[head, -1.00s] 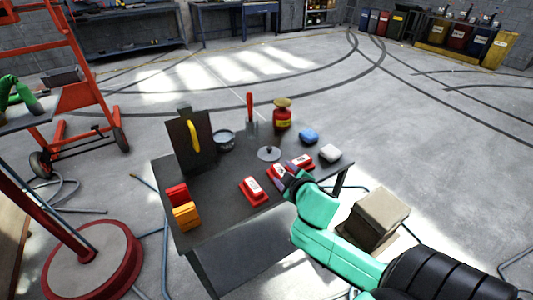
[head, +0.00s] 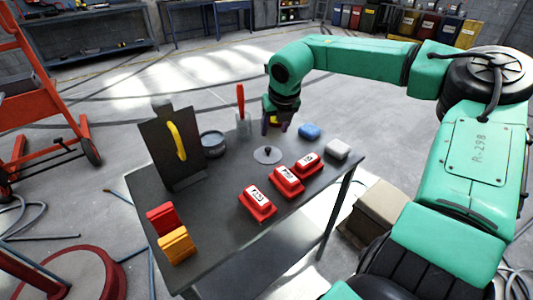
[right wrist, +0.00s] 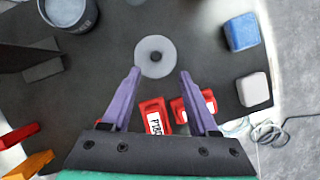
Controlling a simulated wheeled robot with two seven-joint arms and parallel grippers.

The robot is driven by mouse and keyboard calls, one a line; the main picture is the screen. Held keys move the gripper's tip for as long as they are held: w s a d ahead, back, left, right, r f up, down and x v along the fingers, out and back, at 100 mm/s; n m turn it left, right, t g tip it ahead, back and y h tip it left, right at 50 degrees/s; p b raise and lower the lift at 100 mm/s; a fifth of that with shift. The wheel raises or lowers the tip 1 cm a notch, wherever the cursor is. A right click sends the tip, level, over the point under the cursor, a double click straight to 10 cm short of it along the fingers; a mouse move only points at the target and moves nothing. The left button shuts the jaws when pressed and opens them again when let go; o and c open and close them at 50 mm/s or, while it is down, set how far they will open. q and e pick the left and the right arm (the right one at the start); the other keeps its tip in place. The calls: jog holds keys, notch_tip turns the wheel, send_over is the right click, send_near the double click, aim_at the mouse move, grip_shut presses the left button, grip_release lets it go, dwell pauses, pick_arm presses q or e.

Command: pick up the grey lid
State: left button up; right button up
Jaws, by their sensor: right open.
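The grey lid (head: 268,154) is a round disc with a small dark knob, lying flat on the dark table (head: 225,190). It also shows in the right wrist view (right wrist: 155,57), just beyond my fingertips and roughly centred between them. My right gripper (head: 278,124) is raised above the table, behind the lid in the head view. Its purple fingers are spread and empty in the right wrist view (right wrist: 161,72). My left gripper is out of view.
Three red boxes (head: 287,181) lie in front of the lid. A grey pot (head: 213,144) and a board (head: 172,145) with a yellow handle stand left. Blue (head: 309,131) and white (head: 338,149) blocks sit right. A red-handled tool (head: 241,105) stands behind.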

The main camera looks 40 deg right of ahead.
aim_at(268, 148)
jog(key=x, duration=0.6)
jog(key=p+x, duration=0.1)
jog(key=x, duration=0.3)
jog(key=shift+a+f, duration=0.1)
jog(key=shift+a, duration=0.3)
jog(key=shift+s, duration=0.1)
grip_shut()
